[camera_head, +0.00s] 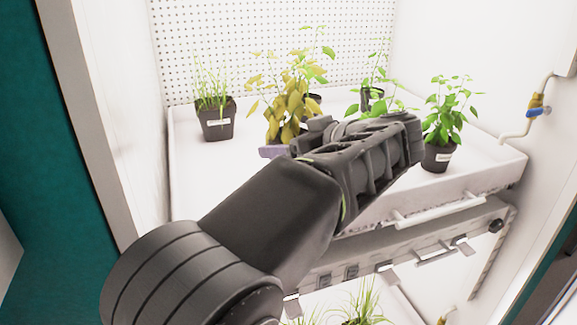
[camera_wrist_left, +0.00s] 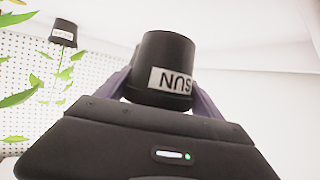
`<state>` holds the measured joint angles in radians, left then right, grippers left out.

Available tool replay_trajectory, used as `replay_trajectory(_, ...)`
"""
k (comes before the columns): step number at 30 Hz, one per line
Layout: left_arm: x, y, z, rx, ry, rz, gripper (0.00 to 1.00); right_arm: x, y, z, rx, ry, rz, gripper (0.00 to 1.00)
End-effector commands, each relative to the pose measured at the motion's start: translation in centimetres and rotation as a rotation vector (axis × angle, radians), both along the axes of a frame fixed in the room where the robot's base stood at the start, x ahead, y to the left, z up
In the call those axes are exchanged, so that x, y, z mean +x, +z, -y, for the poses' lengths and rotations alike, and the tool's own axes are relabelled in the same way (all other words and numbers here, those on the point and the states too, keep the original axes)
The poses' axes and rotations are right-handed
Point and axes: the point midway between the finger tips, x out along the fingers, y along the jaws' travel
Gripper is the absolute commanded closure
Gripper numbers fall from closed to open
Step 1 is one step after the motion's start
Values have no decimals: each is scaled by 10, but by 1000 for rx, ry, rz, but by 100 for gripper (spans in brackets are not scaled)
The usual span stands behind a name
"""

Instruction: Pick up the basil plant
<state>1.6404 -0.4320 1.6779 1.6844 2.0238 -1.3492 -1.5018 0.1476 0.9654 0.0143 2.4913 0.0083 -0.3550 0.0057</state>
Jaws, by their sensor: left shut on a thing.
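My left gripper (camera_head: 280,148) reaches into the chamber, and one purple finger shows at its tip. In the left wrist view its fingers (camera_wrist_left: 162,92) are shut on a black pot (camera_wrist_left: 164,62). The pot's white label is upside down and partly cut off; it seems to read "SUN". In the head view this pot is hidden. A plant with yellow-green leaves (camera_head: 287,108) rises right above the fingers. A green leafy plant (camera_head: 446,112) stands in a dark pot to the right. I cannot tell from the labels which plant is the basil.
A grass-like plant in a labelled pot (camera_head: 216,122) stands at the left of the white tray (camera_head: 190,175). Another green plant (camera_head: 374,85) stands behind my wrist. A valve pipe (camera_head: 538,106) is on the right wall, and a lower shelf holds grassy plants (camera_head: 360,305).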

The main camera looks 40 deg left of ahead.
Motion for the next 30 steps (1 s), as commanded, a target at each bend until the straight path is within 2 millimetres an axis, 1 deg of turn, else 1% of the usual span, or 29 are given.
replay_trajectory(1,0,9,0,0,0,3,79,0,1,0,0,0,0,64)
replay_trajectory(3,1,17,0,0,-1,3,79,0,1,0,0,0,0,64)
replay_trajectory(7,0,24,0,1,0,0,79,0,1,0,0,0,0,64)
replay_trajectory(30,0,24,1,2,-1,0,79,0,1,0,0,0,0,64)
